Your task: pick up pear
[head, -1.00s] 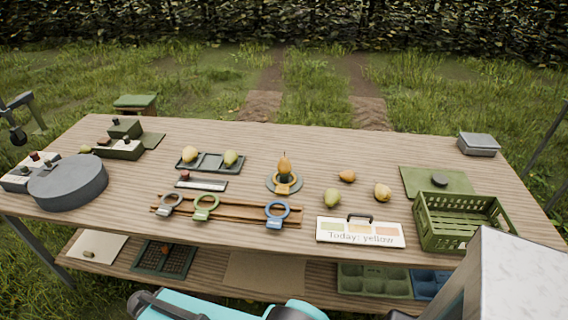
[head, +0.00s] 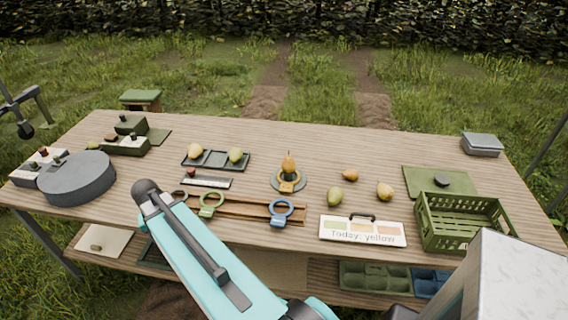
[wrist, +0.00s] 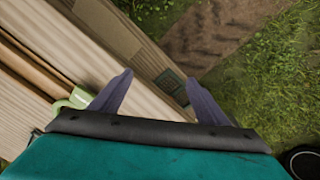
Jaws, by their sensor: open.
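Loose pears lie on the wooden table in the head view: a green-yellow pear (head: 335,196), a yellow pear (head: 385,191) and a small orange-brown pear (head: 350,175). Two pale pears, one yellowish (head: 195,150) and one greener (head: 235,155), sit on a dark divided tray (head: 215,160). An orange pear-like fruit (head: 288,163) stands upright on a round grey base with an orange ring. My gripper (wrist: 157,92) is open and empty in the wrist view, over the table's edge and ground. The head view does not clearly show its fingers. No pear shows in the wrist view.
A green crate (head: 462,240) and a sign reading "Today: yellow" (head: 362,239) stand at the front right. A grey round block (head: 76,178) is left.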

